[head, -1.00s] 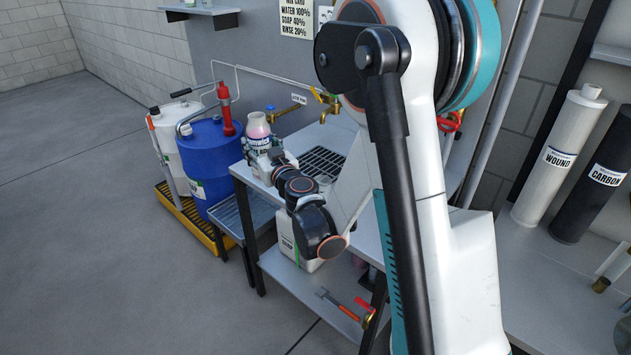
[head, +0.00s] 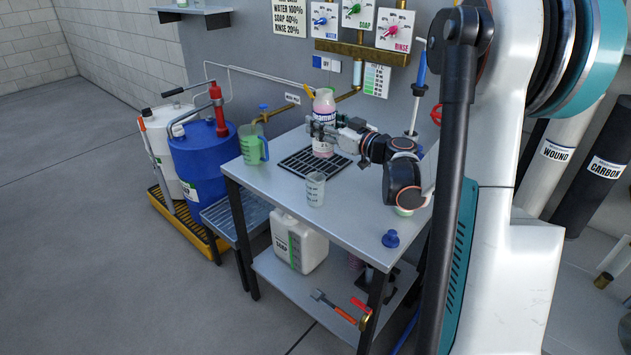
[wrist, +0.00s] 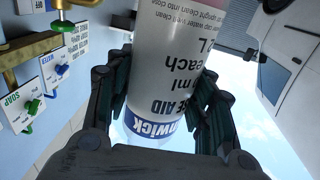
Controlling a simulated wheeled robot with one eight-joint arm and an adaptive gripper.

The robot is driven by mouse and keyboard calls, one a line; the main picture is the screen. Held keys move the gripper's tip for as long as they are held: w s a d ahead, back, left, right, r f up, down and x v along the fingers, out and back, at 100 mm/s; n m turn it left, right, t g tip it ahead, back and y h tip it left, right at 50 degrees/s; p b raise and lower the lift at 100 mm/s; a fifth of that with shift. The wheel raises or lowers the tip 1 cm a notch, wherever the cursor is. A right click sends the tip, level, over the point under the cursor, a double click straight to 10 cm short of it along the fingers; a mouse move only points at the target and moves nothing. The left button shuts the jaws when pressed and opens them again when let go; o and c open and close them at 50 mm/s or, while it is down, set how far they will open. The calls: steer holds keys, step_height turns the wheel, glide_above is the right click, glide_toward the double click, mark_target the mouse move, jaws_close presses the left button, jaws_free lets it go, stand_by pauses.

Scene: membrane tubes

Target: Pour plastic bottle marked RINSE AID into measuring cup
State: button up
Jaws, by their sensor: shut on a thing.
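The RINSE AID bottle (head: 324,105), pale with pink liquid and a white label, stands upright in my gripper (head: 317,130) in the head view. My gripper is shut around its body. In the wrist view the bottle (wrist: 172,60) fills the middle between the fingers, its label reading upside down. The bottle is at the black drain grate (head: 298,166); I cannot tell whether it touches it. A clear measuring cup (head: 315,190) stands upright on the table in front of the bottle, apart from it. Its contents are unclear.
A green jug (head: 250,150) stands at the table's (head: 272,204) left back, near a brass tap. A blue stopper (head: 390,239) lies at the right front. Brass pipework and dials (head: 362,12) are on the wall behind. A white SOAP canister (head: 299,243) is on the lower shelf.

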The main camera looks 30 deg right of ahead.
steer(key=s+d+r+y+b, duration=0.1)
steer(key=s+d, duration=0.4)
steer(key=d, duration=0.1)
steer(key=shift+s+d+n, duration=0.15)
steer(key=shift+d+n, duration=0.1)
steer(key=shift+n, duration=0.15)
steer(key=shift+r, duration=0.15)
step_height(320, 180, down, 7)
steer(key=n+g+h+p, duration=0.5)
steer(key=n+g+p, duration=0.1)
steer(key=n, duration=0.1)
steer(key=shift+r+n, duration=0.2)
steer(key=shift+n, duration=0.1)
stand_by(0.8)
steer(key=shift+f, duration=0.15)
steer(key=shift+f+n+g+h+b, duration=0.25)
steer(key=shift+f+h+b, duration=0.2)
steer(key=shift+f, duration=0.5)
steer(key=shift+f+n+g+h+b, duration=0.15)
steer(key=shift+f+n+h+b, duration=0.25)
steer(key=shift+f, duration=0.5)
stand_by(1.1)
